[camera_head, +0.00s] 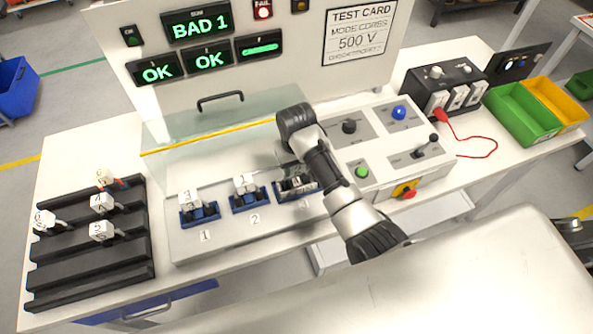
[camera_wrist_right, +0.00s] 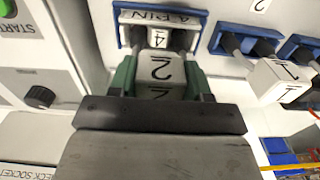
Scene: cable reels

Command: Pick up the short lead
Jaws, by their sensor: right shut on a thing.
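White-headed leads stand in station 1 (camera_head: 188,197) and station 2 (camera_head: 244,183). More stand on the black rack (camera_head: 60,277), one with red and blue ends (camera_head: 106,178). No marking names one as the short lead. My left gripper is not in view.
A clear cover (camera_head: 190,132) with a yellow edge stands behind the stations. A control panel (camera_head: 378,150) is to the right, with a check box (camera_head: 445,85), a red cable (camera_head: 482,143), a green bin (camera_head: 522,115) and a yellow bin (camera_head: 556,100). Displays (camera_head: 200,27) read BAD 1, OK, OK.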

